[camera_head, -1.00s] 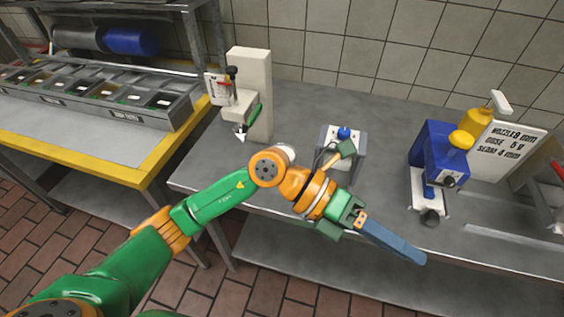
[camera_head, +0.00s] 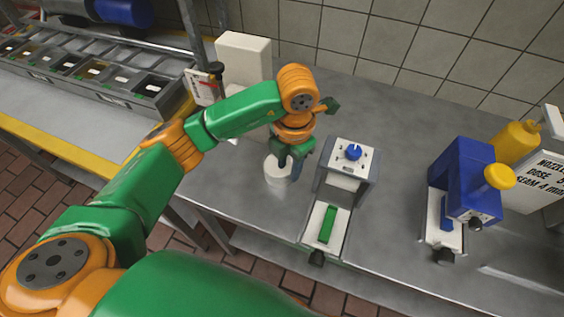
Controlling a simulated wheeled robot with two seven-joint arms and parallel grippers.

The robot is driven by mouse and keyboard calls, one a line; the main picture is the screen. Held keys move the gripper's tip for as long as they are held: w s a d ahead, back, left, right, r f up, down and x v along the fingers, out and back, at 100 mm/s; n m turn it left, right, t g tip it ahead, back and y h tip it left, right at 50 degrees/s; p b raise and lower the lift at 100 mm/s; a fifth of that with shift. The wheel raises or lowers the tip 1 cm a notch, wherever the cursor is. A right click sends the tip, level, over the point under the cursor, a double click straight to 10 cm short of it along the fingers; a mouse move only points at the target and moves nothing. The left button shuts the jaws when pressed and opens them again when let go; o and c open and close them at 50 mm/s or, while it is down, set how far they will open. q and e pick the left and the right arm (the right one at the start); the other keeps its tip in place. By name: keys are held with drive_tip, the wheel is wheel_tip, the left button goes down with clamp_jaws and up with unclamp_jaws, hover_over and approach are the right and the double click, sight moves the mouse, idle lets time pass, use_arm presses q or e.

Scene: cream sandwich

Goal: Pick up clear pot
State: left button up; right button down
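A pale, small round pot (camera_head: 276,177) stands on the grey steel counter (camera_head: 400,185), near its front edge, in the head view. It looks whitish, and its upper part is partly covered by my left gripper. My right gripper is not in view.
A grey device with a blue knob (camera_head: 353,153) stands just right of the pot, a green piece (camera_head: 327,224) on its front plate. A blue machine (camera_head: 467,178) and a yellow bottle (camera_head: 516,142) are further right. A white stand (camera_head: 243,55) is behind my arm.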

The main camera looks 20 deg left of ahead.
sight(289, 175)
use_arm(q)
wheel_tip(289, 175, down, 4)
drive_tip(key=shift+r+p, duration=0.1)
drive_tip(key=shift+p, duration=0.5)
drive_tip(key=shift+w+f, duration=0.25)
drive_tip(key=shift+f, duration=0.05)
drive_tip(key=shift+s+r, duration=0.1)
drive_tip(key=shift+s, duration=0.1)
clamp_jaws()
drive_tip(key=shift+w, duration=0.1)
